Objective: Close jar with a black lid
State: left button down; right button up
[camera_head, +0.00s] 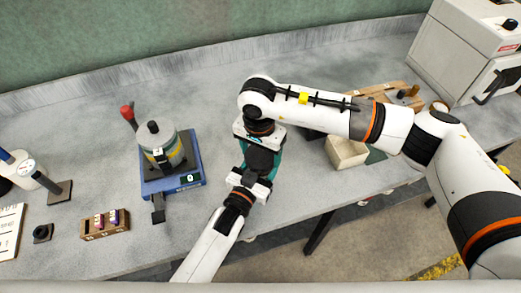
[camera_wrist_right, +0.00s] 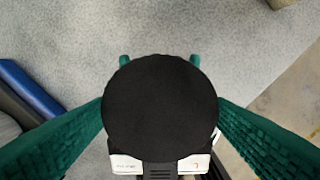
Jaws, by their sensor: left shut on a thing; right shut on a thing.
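A round black lid (camera_wrist_right: 160,108) fills the middle of the right wrist view, seen from above. My right gripper (camera_head: 262,166) points down over the bench, with its green fingers shut on the lid's two sides. My left gripper (camera_head: 256,178) reaches in from below in the head view, directly under the right one, and is shut on the jar. Its green fingertips and white body show beyond the lid's edge in the wrist view. The jar is hidden under the lid and grippers, so I cannot tell how the lid sits on it.
A blue-based device (camera_head: 190,180) with a grey vessel (camera_head: 160,147) stands left of the grippers. A small wooden rack (camera_head: 106,226) is nearer the front edge. A wooden box (camera_head: 346,152) and a white oven-like machine (camera_head: 460,50) are to the right. Bare bench lies behind.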

jog(key=m, duration=0.9)
jog(key=o, duration=1.1)
jog(key=shift+c, duration=0.2)
jog(key=shift+s+r, duration=0.1)
jog(key=shift+r, duration=2.15)
